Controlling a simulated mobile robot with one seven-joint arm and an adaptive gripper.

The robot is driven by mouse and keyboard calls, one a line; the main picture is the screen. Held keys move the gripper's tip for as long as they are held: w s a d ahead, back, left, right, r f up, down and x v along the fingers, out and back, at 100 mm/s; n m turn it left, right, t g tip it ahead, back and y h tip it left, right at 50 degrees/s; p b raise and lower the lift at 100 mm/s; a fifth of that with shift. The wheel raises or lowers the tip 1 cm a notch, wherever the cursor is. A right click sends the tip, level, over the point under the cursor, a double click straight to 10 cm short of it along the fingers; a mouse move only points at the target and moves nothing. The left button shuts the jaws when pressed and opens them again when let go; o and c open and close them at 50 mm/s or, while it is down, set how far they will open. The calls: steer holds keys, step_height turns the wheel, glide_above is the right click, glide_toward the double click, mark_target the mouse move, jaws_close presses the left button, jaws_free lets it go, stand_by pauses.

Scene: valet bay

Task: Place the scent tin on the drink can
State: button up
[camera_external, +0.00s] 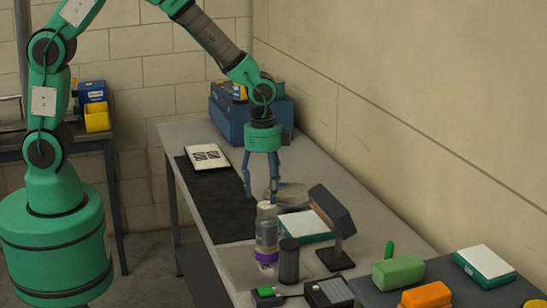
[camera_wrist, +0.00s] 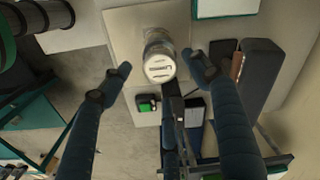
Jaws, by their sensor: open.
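A pale round tin with a printed white lid, taken as the scent tin (camera_external: 266,211), appears to sit upright on a silver-grey can with a purple band, taken as the drink can (camera_external: 266,240). The seam between them is hard to make out. In the wrist view the printed lid of the scent tin (camera_wrist: 158,68) faces me, with silver sides of the stack behind it. My gripper (camera_external: 261,197) points down just above the stack, with its fingers spread and nothing between them. In the wrist view my gripper (camera_wrist: 157,64) has one fingertip on each side of the lid, apart from it.
A dark cylinder (camera_external: 289,262) stands close right of the can. A dark lamp-like stand (camera_external: 333,215) and a white-topped teal box (camera_external: 305,226) are right of it. A blue toolbox (camera_external: 232,111) is at the back. The black mat (camera_external: 222,205) has clear room at left.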

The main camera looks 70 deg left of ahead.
mark_target(264, 204)
step_height(264, 204, up, 7)
steer(key=shift+r, duration=0.15)
steer(key=shift+s+a, duration=0.1)
stand_by(0.7)
steer(key=s+a+r+n+t, duration=0.1)
steer(key=s+a+r+n, duration=0.1)
steer(key=s+a+r, duration=0.35)
steer(key=s+a+r+n+t, duration=0.1)
steer(key=s+a+r+n, duration=0.15)
steer(key=s+r, duration=0.55)
steer(key=s+a+r+n+t, duration=0.1)
steer(key=s+a+r+n, duration=0.1)
steer(key=s, duration=0.6)
steer(key=s+a+r+n+t, duration=0.2)
steer(key=s+a+r+n, duration=0.1)
steer(key=s+r, duration=0.3)
steer(key=shift+s+a+r+n, duration=0.15)
steer(key=shift+s+a+n, duration=0.2)
steer(key=shift+s+n, duration=0.45)
step_height(264, 204, down, 12)
steer(key=b, duration=1.1)
steer(key=shift+r+b, duration=0.25)
steer(key=shift+b, duration=0.05)
